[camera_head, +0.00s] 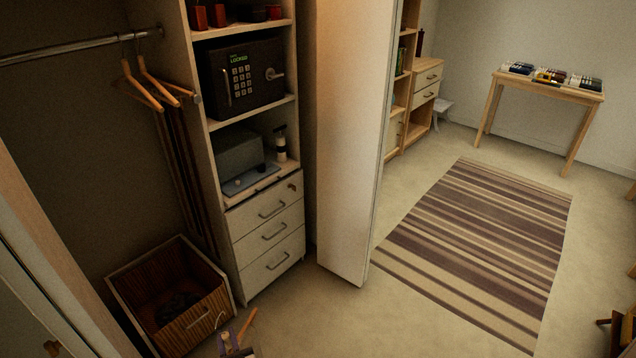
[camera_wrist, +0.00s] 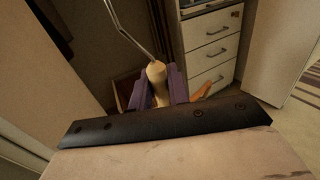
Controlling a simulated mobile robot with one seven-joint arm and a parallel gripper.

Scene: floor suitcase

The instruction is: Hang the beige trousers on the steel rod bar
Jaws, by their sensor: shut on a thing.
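The steel rod bar (camera_head: 75,47) runs across the wardrobe at the upper left of the head view. My gripper (camera_head: 232,346) is at the bottom edge of the head view, low in front of the wardrobe and well below the rod. In the wrist view its purple fingers (camera_wrist: 158,88) are shut on the neck of a wooden hanger (camera_wrist: 156,71). The hanger's metal hook (camera_wrist: 130,32) points up and away from the fingers. One orange hanger arm (camera_head: 248,323) shows beside the gripper. I cannot make out the beige trousers in either view.
Wooden hangers (camera_head: 147,84) hang on the rod, with long dark strips (camera_head: 178,175) below. A basket (camera_head: 188,322) with something dark inside stands under them. The shelf column with drawers (camera_head: 270,233) and an open door panel (camera_head: 348,150) stand right. The striped rug (camera_head: 480,240) is unobstructed.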

